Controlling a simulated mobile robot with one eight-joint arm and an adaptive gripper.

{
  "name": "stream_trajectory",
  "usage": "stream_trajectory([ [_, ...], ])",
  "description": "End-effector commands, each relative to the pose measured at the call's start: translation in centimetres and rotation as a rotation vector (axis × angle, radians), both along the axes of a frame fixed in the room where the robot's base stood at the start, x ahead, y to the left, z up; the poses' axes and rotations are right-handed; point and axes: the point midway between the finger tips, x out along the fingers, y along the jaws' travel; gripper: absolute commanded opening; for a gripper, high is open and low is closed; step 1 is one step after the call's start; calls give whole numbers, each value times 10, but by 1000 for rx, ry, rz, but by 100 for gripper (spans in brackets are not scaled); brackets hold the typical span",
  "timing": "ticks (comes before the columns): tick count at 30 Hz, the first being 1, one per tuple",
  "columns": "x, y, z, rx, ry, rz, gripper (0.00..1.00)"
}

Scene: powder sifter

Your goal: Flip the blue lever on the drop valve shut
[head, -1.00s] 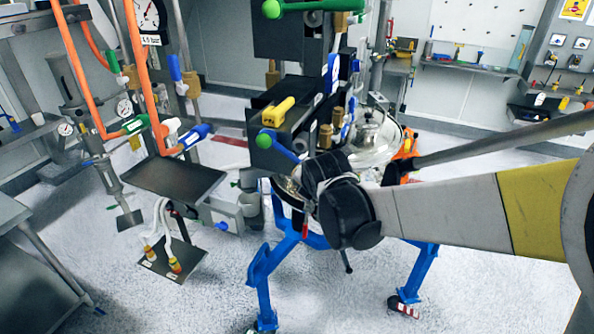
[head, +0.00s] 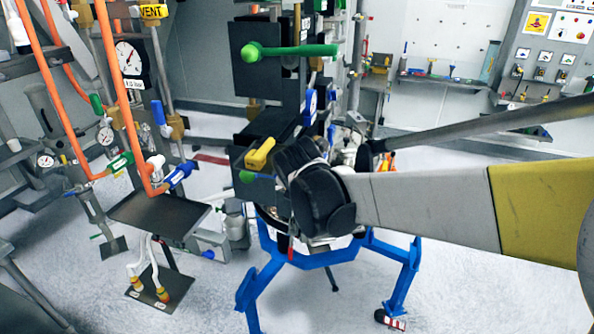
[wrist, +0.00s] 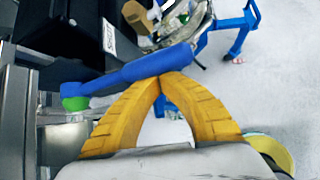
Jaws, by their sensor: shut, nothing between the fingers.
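The blue lever (wrist: 155,64) runs across the middle of the wrist view, its green-ended tip (wrist: 75,97) at the left. My gripper (wrist: 160,80) is shut and empty. Its two yellow fingers meet just under the lever's thick right part, touching or very close to it; I cannot tell which. In the head view only the green knob and a short blue piece of the lever (head: 266,179) show beside my black wrist.
A long green handle (head: 292,50) is higher up. A blue stand (head: 263,285) is below my wrist. Orange hoses (head: 120,95) and a dark tray (head: 158,215) are to the left.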

Motion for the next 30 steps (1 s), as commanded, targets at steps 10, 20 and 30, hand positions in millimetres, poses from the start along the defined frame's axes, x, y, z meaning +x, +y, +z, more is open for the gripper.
stream_trajectory([
  [10, 5, -1, 8, -3, -14, 0, 0],
  [20, -1, -1, 15, -4, -14, 0, 0],
  [30, -49, 6, 62, -3, -4, 1, 0],
])
